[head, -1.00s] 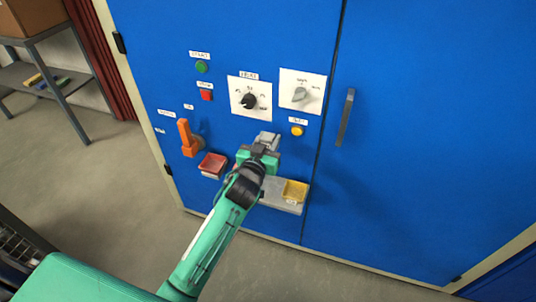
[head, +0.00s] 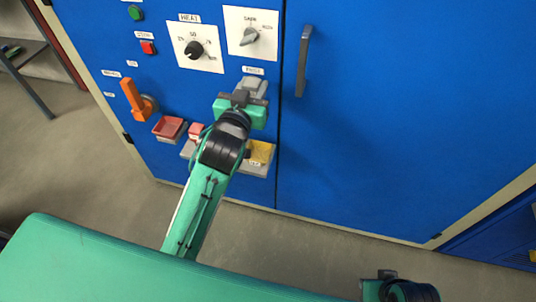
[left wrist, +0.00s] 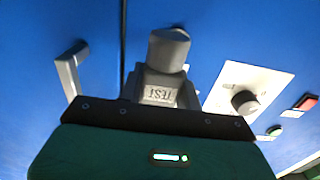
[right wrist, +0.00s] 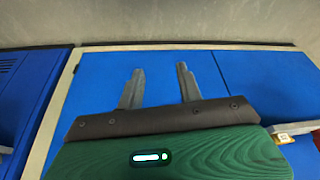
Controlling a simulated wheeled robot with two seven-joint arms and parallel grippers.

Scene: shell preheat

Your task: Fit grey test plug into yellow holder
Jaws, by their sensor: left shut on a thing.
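The grey test plug (head: 256,84) is held in my left gripper (head: 246,97) in front of the blue cabinet, below the panel's small white label. In the left wrist view the plug (left wrist: 160,93) shows a block marked TEST between the fingers and a round grey end beyond it. The yellow holder (head: 262,152) sits on a grey shelf below and slightly right of the gripper, apart from the plug. My left arm partly covers the holder's left side. My right gripper (right wrist: 160,85) is open and empty; it shows only partly at the bottom right of the head view.
A red tray (head: 169,127) and a red-topped block (head: 196,131) stand left of the yellow holder. An orange lever (head: 135,100), a black HEAT knob (head: 195,49), a grey selector (head: 250,37) and a door handle (head: 304,62) stick out from the cabinet.

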